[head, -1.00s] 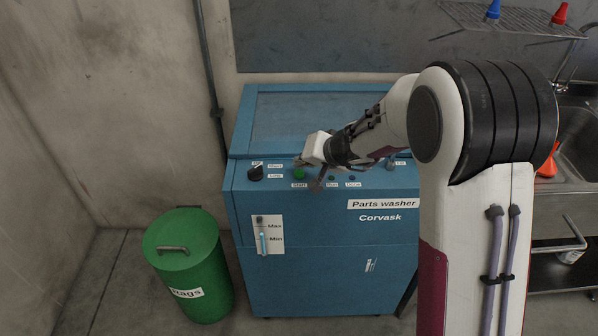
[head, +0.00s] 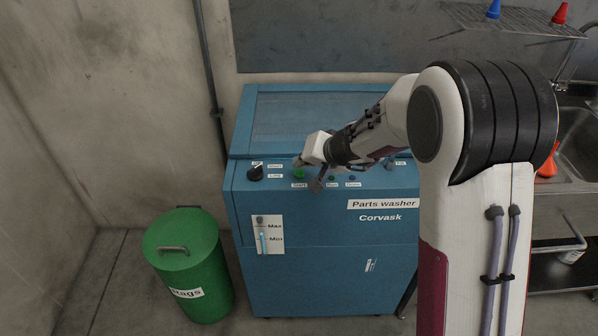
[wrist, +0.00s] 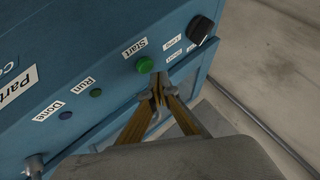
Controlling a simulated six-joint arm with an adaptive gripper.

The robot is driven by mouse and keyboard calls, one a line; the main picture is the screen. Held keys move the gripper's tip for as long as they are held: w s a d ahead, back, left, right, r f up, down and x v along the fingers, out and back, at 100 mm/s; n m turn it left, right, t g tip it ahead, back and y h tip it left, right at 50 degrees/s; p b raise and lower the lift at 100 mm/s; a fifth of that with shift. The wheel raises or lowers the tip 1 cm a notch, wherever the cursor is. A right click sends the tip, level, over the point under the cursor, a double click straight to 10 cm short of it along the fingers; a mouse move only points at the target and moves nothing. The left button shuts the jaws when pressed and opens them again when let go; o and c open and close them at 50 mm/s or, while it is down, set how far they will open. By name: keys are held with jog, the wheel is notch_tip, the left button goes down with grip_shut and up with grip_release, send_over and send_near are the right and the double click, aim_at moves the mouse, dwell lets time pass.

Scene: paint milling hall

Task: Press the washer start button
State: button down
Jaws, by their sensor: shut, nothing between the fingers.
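The blue parts washer (head: 330,270) stands against the wall, with a sloped control panel at its front top. The green Start button (head: 298,174) is on the panel's left part, above its Start label; it also shows in the wrist view (wrist: 145,65). My gripper (head: 308,174) is over the panel, close to the button. In the wrist view its fingers (wrist: 158,88) are shut and empty, their tips appearing just below and right of the button. I cannot tell whether they touch it. The Run lamp (wrist: 96,92) and Done lamp (wrist: 65,115) look dark.
A black selector dial (head: 255,173) sits left of the button and shows close by in the wrist view (wrist: 200,28). A green lidded bin (head: 183,260) stands left of the washer. A sink (head: 578,145) is at the right. The washer's lid (head: 310,110) is closed.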

aim_at(301, 174)
jog(key=shift+f, duration=0.9)
dwell(1.5)
jog(key=shift+r, duration=0.95)
jog(key=shift+r, duration=0.1)
jog(key=shift+r, duration=2.35)
